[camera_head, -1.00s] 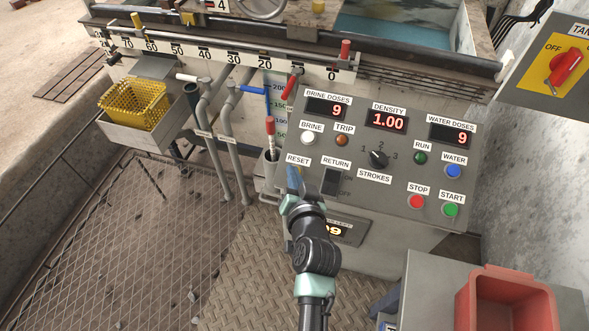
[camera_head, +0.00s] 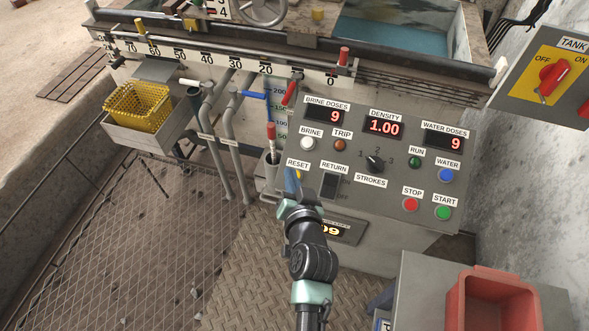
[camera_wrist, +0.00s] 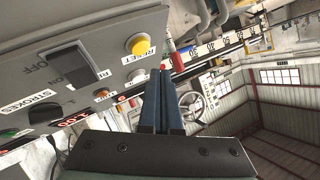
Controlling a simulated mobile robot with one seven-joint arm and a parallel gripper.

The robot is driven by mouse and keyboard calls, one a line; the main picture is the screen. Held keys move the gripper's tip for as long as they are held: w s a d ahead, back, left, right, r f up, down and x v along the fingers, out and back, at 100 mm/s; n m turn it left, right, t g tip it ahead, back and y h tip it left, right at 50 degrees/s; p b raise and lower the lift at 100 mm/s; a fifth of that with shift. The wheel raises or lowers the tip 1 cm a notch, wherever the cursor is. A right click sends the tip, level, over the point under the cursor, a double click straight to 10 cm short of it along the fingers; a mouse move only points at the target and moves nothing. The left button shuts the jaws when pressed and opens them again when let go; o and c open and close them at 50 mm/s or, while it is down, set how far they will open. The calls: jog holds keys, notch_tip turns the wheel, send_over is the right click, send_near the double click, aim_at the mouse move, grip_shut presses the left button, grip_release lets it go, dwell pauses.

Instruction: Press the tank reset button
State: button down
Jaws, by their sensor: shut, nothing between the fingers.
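The reset button is a round yellow button in a pale collar on the sloping grey control panel. It shows in the wrist view (camera_wrist: 138,43), just left of and above the fingertips. In the head view only a yellow sliver (camera_head: 299,174) shows below the RESET label (camera_head: 297,163), beside my fingers. My gripper (camera_head: 291,178) has its blue fingers together with nothing between them. In the wrist view the fingers (camera_wrist: 162,74) point toward the panel, beside the button rather than over it. I see no contact with the button.
The black RETURN rocker switch (camera_head: 330,186) sits right of my gripper. The BRINE button (camera_head: 308,143), STOP button (camera_head: 411,204) and START button (camera_head: 443,212) share the panel. A red bin (camera_head: 492,300) is at lower right.

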jog(key=r, duration=0.1)
jog(key=s+p, duration=0.1)
jog(key=r+p, duration=0.1)
jog(key=shift+s+a+r, duration=0.2)
jog(key=shift+a+r, duration=0.05)
jog(key=shift+r, duration=0.1)
dwell(0.5)
jog(key=w+r+n+t, duration=0.3)
jog(key=r+t, duration=0.4)
jog(key=r, duration=2.9)
jog(key=s+r+t+h, duration=0.1)
jog(key=s+r+t, duration=0.1)
jog(key=s+r, duration=0.55)
jog(key=s+r+n+t, duration=0.1)
jog(key=s+r+t, duration=0.25)
jog(key=r, duration=0.65)
jog(key=s+r+t+h, duration=0.1)
jog(key=s+r+t, duration=0.1)
jog(key=s+r, duration=0.5)
notch_tip(320, 180, up, 32)
jog(key=w+p, duration=0.2)
jog(key=p, duration=2.9)
jog(key=shift+w+f+g+p, duration=0.2)
jog(key=shift+f+g+p, duration=0.1)
jog(key=shift+g, duration=0.15)
